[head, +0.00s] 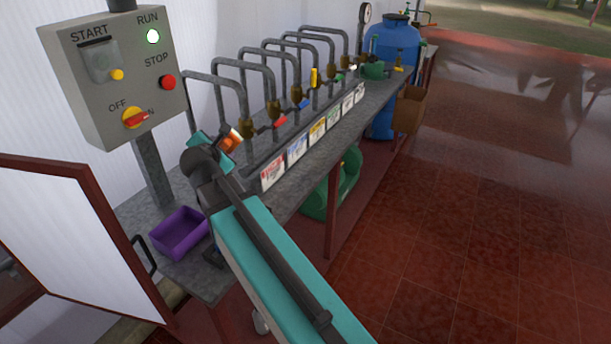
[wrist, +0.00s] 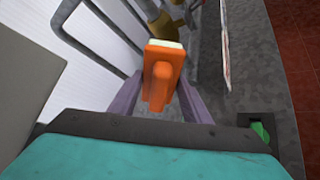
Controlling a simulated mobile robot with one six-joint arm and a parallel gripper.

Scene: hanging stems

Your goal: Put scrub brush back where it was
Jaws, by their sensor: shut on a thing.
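The orange scrub brush (wrist: 163,75) is in my gripper (wrist: 158,98) in the wrist view. It has an orange handle and a pale edge at its far end. The two fingers stand on either side of it, shut on it. In the head view the brush (head: 231,141) shows as a small orange patch by my gripper (head: 222,143), above the bench near the first bent pipe. My wrist and arm hide part of the bench below. I cannot tell from these frames which spot the brush came from.
A purple tray (head: 178,236) sits at the bench's near end. A row of bent grey pipes with coloured valves and label cards (head: 273,170) runs along the bench (head: 300,182). The control box (head: 118,75) stands at left, a white framed panel (head: 75,235) in front. A dark item with green (wrist: 261,131) is at lower right.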

